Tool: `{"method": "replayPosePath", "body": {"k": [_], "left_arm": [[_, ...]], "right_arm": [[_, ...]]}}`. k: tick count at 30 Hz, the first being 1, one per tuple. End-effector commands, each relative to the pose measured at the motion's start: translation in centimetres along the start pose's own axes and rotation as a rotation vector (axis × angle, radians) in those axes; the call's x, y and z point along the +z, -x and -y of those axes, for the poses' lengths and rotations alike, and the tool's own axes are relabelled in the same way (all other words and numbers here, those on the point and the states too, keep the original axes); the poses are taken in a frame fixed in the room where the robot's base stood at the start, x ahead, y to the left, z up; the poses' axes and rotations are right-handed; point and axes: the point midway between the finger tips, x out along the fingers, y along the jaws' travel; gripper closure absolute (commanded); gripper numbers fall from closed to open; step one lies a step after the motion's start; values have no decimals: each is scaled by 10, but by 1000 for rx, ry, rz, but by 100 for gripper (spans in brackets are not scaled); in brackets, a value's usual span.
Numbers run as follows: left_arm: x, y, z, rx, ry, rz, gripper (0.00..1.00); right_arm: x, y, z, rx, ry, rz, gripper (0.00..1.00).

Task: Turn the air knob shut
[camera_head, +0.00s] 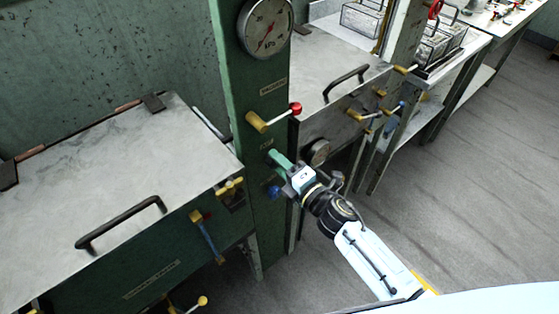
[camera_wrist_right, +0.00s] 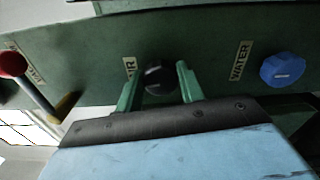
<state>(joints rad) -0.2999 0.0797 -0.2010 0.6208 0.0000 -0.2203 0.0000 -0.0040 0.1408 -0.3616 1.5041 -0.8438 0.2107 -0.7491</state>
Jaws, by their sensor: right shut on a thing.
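The air knob (camera_wrist_right: 158,78) is black and round on the green panel, in the middle of the right wrist view. The "AIR" label (camera_wrist_right: 130,67) beside it is partly covered by a finger. My right gripper (camera_wrist_right: 158,88) has its green fingers on either side of the knob and is shut on it. In the head view my right gripper (camera_head: 281,161) reaches the green column (camera_head: 240,120), and the knob is hidden there. My left gripper is not in view.
The blue water knob (camera_wrist_right: 283,70) sits to the right of the air knob. A red-tipped lever (camera_head: 276,117) juts out above my gripper, below a pressure gauge (camera_head: 265,26). Lidded basins with black handles (camera_head: 120,225) stand on both sides of the column.

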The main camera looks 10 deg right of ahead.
Motion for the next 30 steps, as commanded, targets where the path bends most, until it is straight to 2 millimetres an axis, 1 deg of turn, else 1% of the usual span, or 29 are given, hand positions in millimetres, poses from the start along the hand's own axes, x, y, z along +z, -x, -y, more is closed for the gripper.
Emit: {"method": "replayPosePath", "body": {"k": [4, 10, 26, 27, 30], "left_arm": [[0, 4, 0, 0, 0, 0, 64], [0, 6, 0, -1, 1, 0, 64], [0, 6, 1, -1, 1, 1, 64], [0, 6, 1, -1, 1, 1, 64], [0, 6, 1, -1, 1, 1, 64]], "right_arm": [[0, 0, 0, -1, -77, 1, 85], [0, 0, 0, 0, -138, 0, 85], [0, 0, 1, 0, -161, 0, 85], [0, 0, 1, 0, -161, 0, 60], [0, 0, 1, 0, -160, 0, 46]]}}
